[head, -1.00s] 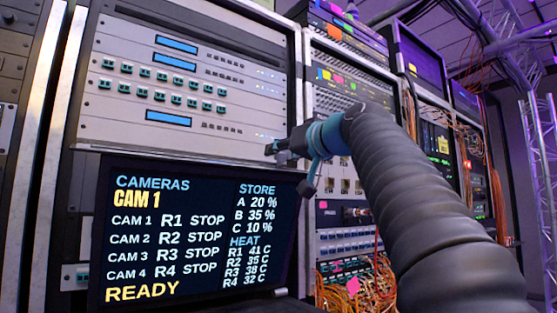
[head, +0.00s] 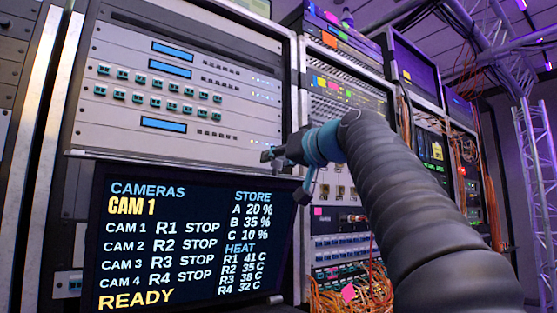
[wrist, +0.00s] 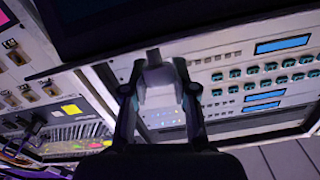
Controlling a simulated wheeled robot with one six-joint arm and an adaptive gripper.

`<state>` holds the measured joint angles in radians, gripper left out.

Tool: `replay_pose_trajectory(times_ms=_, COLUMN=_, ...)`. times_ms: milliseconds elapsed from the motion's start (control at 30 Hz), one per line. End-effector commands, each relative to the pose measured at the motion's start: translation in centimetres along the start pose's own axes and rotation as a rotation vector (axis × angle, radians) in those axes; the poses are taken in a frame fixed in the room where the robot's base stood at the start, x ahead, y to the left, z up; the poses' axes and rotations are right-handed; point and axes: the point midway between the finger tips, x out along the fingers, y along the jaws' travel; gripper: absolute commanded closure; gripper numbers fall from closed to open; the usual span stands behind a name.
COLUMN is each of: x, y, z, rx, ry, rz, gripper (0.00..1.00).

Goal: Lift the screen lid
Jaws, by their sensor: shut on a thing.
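The screen lid (head: 185,240) is a dark panel with lit camera, store and heat readouts. It hangs below the rack's grey button panels, its top edge just under them. My gripper (head: 268,155) is at that top edge, toward its right end. In the wrist view, my gripper (wrist: 159,72) has its fingers on either side of a small grey block at the edge of the dark lid (wrist: 130,25). The jaws are shut on the lid there. The exact grip point is small and partly hidden by the fingers.
Grey rack panels (head: 180,92) with blue displays and teal buttons stand directly above the lid. A second rack (head: 345,95) with coloured labels is to the right. Loose orange cables (head: 350,290) hang low beside the lid. A truss (head: 535,170) stands far right.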

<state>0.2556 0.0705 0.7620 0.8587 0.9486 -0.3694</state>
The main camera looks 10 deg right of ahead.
Motion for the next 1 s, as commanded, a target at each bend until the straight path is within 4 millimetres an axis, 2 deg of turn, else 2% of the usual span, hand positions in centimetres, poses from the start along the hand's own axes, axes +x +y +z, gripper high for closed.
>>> replay_pose_trajectory(times_ms=200, x=-0.2, y=-0.3, z=-0.3, rx=0.001, ry=0.006, rz=-0.005, gripper=1.00)
replay_pose_trajectory(times_ms=233, x=-0.2, y=-0.3, z=-0.3, rx=0.001, ry=0.006, rz=-0.005, gripper=0.71)
replay_pose_trajectory(times_ms=300, x=-0.2, y=-0.3, z=-0.2, rx=0.000, ry=0.006, rz=-0.004, gripper=0.53)
replay_pose_trajectory(times_ms=333, x=-0.2, y=-0.2, z=-0.2, rx=0.000, ry=0.005, rz=-0.004, gripper=0.49)
replay_pose_trajectory(times_ms=733, x=-0.7, y=0.1, z=-0.1, rx=0.000, ry=0.002, rz=0.003, gripper=0.49)
replay_pose_trajectory(times_ms=867, x=-2.4, y=0.1, z=-0.2, rx=0.000, ry=0.003, rz=0.005, gripper=0.49)
replay_pose_trajectory(times_ms=1000, x=-5.2, y=0.2, z=-0.2, rx=0.000, ry=0.004, rz=0.007, gripper=0.49)
